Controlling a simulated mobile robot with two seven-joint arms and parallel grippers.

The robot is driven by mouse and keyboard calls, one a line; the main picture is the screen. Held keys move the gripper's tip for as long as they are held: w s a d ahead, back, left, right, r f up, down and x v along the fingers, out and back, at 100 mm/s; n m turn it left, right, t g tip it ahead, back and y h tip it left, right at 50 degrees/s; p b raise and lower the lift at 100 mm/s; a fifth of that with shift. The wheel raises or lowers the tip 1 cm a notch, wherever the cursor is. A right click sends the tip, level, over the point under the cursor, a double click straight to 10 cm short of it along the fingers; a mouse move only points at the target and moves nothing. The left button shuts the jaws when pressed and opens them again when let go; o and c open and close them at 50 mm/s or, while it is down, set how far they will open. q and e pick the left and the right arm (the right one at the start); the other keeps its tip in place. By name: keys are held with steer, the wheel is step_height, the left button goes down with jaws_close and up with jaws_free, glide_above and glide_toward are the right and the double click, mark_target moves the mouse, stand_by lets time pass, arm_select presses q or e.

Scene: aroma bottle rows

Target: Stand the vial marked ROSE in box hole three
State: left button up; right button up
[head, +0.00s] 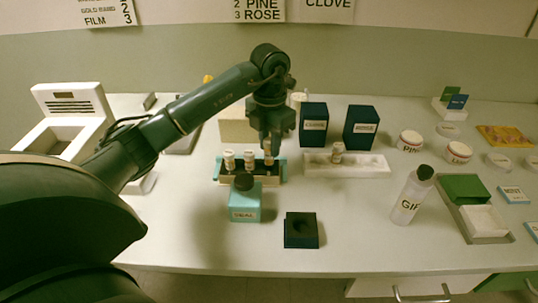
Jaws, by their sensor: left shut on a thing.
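My left gripper (269,152) is shut on a small vial (269,160) at the right end of a teal-edged dark box (282,178). The held vial is mostly hidden by the fingers and its label cannot be read. I cannot tell whether its base is inside a hole. Two white-labelled vials, a left one (229,160) and a middle one (249,158), stand upright in the same box. Another vial (337,152) stands in a white rack (372,165) to the right. A wall sign (262,10) reads 2 PINE, 3 ROSE. My right gripper is not in view.
A teal bottle (245,204) with a dark cap stands just before the box. A dark block with a round recess (301,231) is at the front. Two dark blue boxes (314,122) (361,127) stand behind the rack. A white bottle (409,198) stands at right.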

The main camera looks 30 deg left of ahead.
arm_select(q)
step_height(320, 180, down, 3)
steer(key=shift+f, duration=0.35)
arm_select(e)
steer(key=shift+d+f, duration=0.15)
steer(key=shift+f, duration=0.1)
arm_select(q)
steer(key=shift+f, duration=0.1)
steer(key=o, duration=1)
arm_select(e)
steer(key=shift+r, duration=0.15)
